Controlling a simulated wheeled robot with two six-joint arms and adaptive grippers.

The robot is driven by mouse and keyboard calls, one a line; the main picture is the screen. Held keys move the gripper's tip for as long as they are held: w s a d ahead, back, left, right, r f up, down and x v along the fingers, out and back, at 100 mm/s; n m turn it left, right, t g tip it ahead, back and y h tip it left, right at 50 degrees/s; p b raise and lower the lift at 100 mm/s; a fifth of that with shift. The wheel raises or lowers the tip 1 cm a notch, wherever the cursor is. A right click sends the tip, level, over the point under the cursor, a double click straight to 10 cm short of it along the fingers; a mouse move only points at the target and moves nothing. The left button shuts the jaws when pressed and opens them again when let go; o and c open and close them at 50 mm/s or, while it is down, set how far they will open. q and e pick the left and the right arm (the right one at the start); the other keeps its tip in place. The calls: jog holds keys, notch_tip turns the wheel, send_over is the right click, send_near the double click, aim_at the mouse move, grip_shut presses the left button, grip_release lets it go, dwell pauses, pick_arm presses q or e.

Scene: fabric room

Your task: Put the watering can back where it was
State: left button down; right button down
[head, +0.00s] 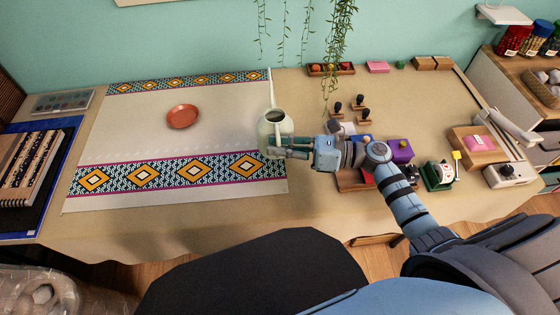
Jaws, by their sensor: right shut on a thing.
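A pale green watering can (276,122) with an open dark top is near the middle of the table, at the right edge of the patterned cloth. Its thin spout points up toward the back wall. My right gripper (285,147) comes in from the right and is shut on the lower part of the watering can. The fingers cover part of the can, and I cannot tell whether its base touches the cloth. My left gripper is not in view.
A patterned cloth (130,135) with a terracotta saucer (182,116) lies left of the can. Wooden stamps (358,103), a purple box (399,150) and a green device (437,175) crowd the right side. Trailing plants (338,45) hang behind.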

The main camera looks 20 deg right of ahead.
notch_tip(320, 180, down, 4)
jog(key=shift+f+b, duration=0.1)
jog(key=shift+b, duration=0.45)
jog(key=shift+f, duration=0.15)
jog(key=c, duration=1.6)
grip_release()
jog(key=b+v, duration=0.1)
jog(key=v, duration=1.1)
